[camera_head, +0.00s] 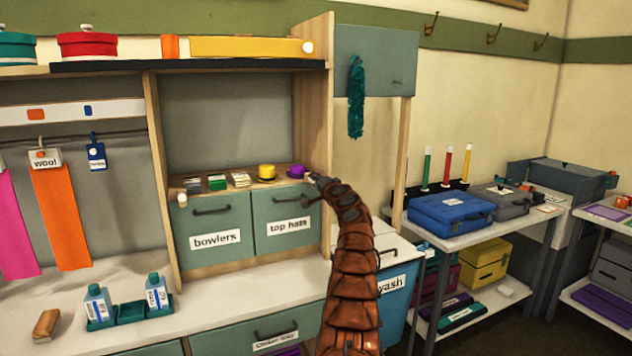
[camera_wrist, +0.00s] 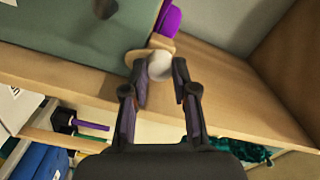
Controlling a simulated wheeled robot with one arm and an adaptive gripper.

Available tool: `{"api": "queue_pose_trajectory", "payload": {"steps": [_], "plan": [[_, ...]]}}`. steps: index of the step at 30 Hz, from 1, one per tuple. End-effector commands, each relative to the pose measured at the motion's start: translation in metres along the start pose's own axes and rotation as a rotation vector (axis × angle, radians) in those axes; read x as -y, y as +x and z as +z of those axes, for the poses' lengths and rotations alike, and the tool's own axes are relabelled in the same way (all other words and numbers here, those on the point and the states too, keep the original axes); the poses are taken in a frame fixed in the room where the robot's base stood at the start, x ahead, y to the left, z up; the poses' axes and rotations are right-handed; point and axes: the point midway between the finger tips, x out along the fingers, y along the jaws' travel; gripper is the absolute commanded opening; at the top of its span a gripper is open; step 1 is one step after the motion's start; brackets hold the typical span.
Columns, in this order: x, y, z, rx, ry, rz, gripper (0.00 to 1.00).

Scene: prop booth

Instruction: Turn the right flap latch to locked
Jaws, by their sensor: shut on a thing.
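The right flap (camera_head: 282,217), teal and labelled "top hats", is shut under the shelf. Its latch shows in the wrist view as a pale round knob (camera_wrist: 159,66) on a small wooden piece (camera_wrist: 134,57) by the flap's edge. My gripper (camera_wrist: 160,72) is shut on this knob, one dark finger on each side. In the head view my gripper (camera_head: 313,180) is at the flap's upper right corner, and my arm comes up from below. The latch is mostly hidden there. I cannot tell which way the latch is turned.
The left flap (camera_head: 212,228), labelled "bowlers", is shut, with its own pale latch knob (camera_head: 182,197) at upper left. A purple hat (camera_head: 297,171) stands on the shelf right beside my gripper, with a yellow hat (camera_head: 266,172) to its left. A wooden side post (camera_head: 322,130) rises close on the right.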

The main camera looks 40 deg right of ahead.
Motion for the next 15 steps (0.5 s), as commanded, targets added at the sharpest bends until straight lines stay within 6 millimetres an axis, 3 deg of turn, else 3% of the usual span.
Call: {"api": "queue_pose_trajectory", "payload": {"steps": [15], "plan": [[-0.0014, 0.0001, 0.0003, 0.0, 0.358, 0.002, 0.0]]}}
